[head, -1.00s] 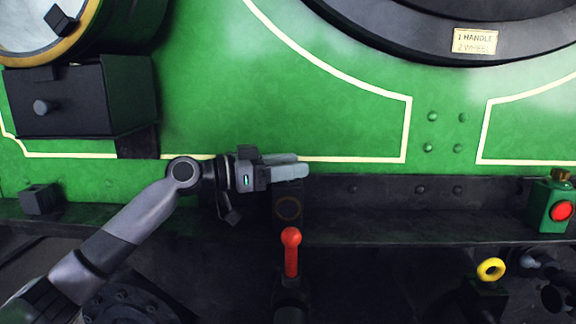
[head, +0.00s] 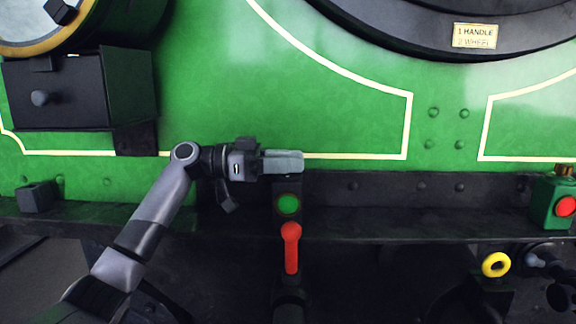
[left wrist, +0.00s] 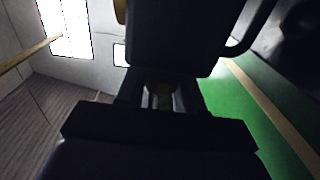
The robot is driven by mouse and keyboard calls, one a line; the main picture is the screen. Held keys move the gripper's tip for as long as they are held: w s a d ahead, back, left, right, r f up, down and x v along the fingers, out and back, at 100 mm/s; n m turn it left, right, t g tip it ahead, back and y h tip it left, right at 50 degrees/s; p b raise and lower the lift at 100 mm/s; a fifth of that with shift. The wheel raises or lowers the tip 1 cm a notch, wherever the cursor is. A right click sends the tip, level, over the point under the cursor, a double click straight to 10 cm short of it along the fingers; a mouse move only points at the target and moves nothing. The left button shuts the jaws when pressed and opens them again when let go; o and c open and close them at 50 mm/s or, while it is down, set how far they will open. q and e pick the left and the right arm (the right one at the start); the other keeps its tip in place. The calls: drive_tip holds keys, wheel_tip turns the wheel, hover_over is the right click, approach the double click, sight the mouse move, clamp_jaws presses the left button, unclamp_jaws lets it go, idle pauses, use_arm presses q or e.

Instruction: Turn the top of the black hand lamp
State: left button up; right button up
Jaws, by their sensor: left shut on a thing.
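The black hand lamp (head: 288,187) stands upright on the dark ledge against the green tram front. Its round lens (head: 288,204) shows green. My left gripper (head: 287,161) reaches in level from the left at the lamp's top and is shut on it. The fingers hide the top in the head view. In the left wrist view, a small brass-coloured part, likely the lamp top (left wrist: 160,88), shows dimly between the fingers. The rest of that view is mostly blocked by a dark shape. My right gripper is not in view.
A red-knobbed lever (head: 291,245) stands just below and in front of the lamp. A green lamp with a red lens (head: 565,206) sits on the ledge (head: 400,222) at far right. A yellow ring (head: 496,264) is lower right. A black box (head: 70,90) juts out at upper left.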

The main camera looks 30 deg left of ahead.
use_arm(q)
drive_tip(key=shift+r+m+g+h, duration=0.1)
drive_tip(key=shift+m+g+h, duration=0.7)
drive_tip(key=shift+g, duration=0.4)
drive_tip(key=shift+m+g+p, duration=0.4)
drive_tip(key=shift+m+g, duration=0.1)
drive_tip(key=shift+g, duration=0.1)
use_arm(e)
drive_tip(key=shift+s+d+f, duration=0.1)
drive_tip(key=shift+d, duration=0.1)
use_arm(q)
drive_tip(key=shift+g, duration=0.3)
drive_tip(key=o, duration=1)
drive_tip(key=shift+c, duration=0.2)
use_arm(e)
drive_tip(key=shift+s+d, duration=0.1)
use_arm(q)
drive_tip(key=v, duration=0.7)
drive_tip(key=shift+f, duration=0.25)
